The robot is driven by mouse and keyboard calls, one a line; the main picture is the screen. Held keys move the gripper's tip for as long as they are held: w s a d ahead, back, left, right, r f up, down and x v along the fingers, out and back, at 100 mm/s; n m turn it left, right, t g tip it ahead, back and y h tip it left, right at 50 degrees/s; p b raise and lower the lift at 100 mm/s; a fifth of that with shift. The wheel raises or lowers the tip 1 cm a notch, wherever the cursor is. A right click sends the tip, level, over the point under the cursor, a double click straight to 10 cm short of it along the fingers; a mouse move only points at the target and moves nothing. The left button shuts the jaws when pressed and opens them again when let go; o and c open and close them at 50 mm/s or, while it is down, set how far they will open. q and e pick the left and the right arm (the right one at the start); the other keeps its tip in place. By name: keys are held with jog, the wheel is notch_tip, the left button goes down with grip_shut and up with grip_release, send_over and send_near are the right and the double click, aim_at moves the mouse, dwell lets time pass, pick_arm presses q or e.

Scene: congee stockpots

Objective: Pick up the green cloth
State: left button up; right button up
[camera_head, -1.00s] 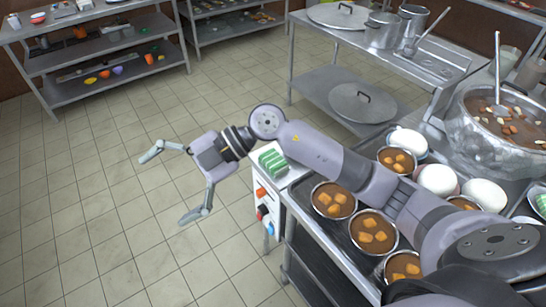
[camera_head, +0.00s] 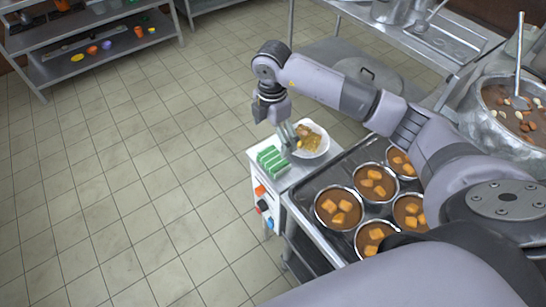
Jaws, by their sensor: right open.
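A green and white striped folded cloth (camera_head: 272,161) lies on the left part of a small white-topped stand at the corner of the counter. My right gripper (camera_head: 287,138) points down just behind and to the right of the cloth, beside a white plate of food. It is open and apart from the cloth as far as I can see. Its fingers are seen nearly edge-on, and one partly hides the plate's left rim. My left gripper is out of view.
The white plate (camera_head: 318,151) holds brown and yellow food close to my right fingers. Several metal bowls (camera_head: 338,208) of brown stew with orange cubes stand on the dark tray to the right. A large stockpot (camera_head: 481,125) with a ladle is at the right. Floor is clear at left.

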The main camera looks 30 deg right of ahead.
aim_at(273, 158)
notch_tip(273, 158, down, 3)
jog(key=shift+w+f, duration=0.1)
jog(key=shift+f+p, duration=0.3)
jog(key=shift+f, duration=0.45)
notch_tip(273, 158, down, 4)
jog(key=shift+d+r+p, duration=0.1)
jog(key=shift+p, duration=0.75)
jog(key=shift+f, duration=0.5)
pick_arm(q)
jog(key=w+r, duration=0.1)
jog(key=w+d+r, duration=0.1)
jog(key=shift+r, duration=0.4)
pick_arm(e)
jog(key=shift+c, duration=0.6)
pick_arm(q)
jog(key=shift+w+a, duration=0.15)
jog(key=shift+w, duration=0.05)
pick_arm(e)
jog(key=c, duration=1.1)
jog(key=shift+o, duration=0.2)
